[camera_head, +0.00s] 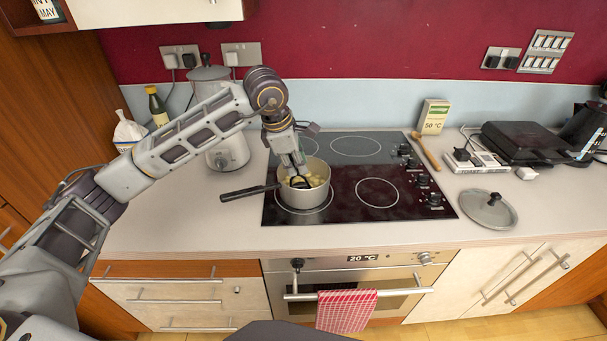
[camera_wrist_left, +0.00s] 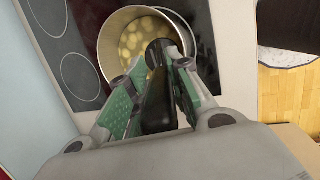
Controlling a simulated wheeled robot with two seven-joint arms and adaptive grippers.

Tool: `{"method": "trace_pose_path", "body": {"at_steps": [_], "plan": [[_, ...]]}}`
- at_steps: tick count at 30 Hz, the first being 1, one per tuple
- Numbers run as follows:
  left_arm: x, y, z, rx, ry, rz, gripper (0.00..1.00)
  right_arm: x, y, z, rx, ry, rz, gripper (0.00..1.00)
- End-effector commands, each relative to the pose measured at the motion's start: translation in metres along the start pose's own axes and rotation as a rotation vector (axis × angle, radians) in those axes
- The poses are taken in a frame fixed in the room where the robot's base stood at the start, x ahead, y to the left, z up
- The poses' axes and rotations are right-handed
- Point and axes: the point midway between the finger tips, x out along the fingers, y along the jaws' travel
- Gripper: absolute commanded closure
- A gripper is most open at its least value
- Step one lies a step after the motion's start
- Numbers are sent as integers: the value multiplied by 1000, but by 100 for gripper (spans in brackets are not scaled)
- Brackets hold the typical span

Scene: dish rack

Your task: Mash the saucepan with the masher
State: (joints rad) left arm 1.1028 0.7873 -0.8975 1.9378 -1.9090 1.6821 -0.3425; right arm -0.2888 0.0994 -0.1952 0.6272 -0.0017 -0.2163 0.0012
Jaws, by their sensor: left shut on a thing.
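The saucepan (camera_head: 303,198) stands on the front left ring of the hob with its black handle pointing left. Pale yellow pieces, like potatoes, lie in it; they also show in the left wrist view (camera_wrist_left: 133,40). My left gripper (camera_head: 297,168) is above the pan and shut on the black handle of the masher (camera_wrist_left: 158,95). The masher points down into the pan, and its dark lower part (camera_head: 300,182) shows among the pieces. Its mashing end is mostly hidden. My right gripper is in neither view.
The black hob (camera_head: 350,225) has other bare rings. A lid (camera_head: 487,209) lies on the counter to the right, and a wooden utensil (camera_head: 425,150) lies beside the hob. A blender-like appliance (camera_head: 228,153) stands behind my left arm. A red checked towel (camera_head: 346,311) hangs on the oven handle.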

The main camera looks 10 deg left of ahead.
Motion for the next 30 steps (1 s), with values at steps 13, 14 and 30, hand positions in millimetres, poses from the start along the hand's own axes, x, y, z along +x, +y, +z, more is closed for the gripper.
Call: {"method": "trace_pose_path", "body": {"at_steps": [13,14,30], "plan": [[0,7,7,0,-2,1,100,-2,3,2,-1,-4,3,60],[0,9,9,0,-3,1,100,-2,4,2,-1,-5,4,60],[4,39,39,0,-1,1,100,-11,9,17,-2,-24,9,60]]}}
